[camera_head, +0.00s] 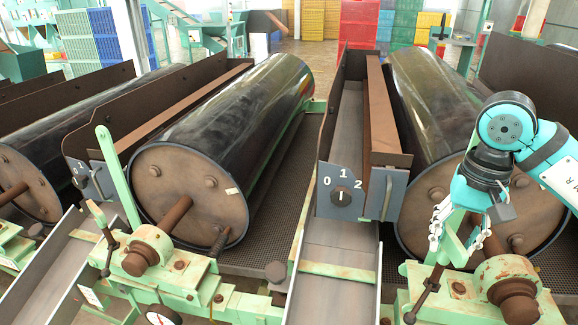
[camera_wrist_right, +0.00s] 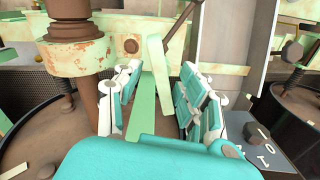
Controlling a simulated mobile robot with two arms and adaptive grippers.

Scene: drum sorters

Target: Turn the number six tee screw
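A dark tee screw with a slanted bar handle (camera_head: 428,292) stands at the front of the right drum's green frame; part of its bar shows at the top of the right wrist view (camera_wrist_right: 184,16). A similar tee handle (camera_head: 103,238) is on the left drum's frame. No number six is readable on either. My right gripper (camera_head: 458,222) is just above and behind the right tee handle, pointing down. In the right wrist view its fingers (camera_wrist_right: 158,100) are apart, with a green lever (camera_wrist_right: 152,85) between them and no clear contact. My left gripper is out of view.
A black drum (camera_head: 440,95) lies behind my right gripper, another drum (camera_head: 235,115) to the left. Between them is a grey dial plate (camera_head: 342,197) marked 0, 1, 2 above a metal chute (camera_head: 335,245). A rusty knob (camera_head: 515,297) stands right of the tee handle.

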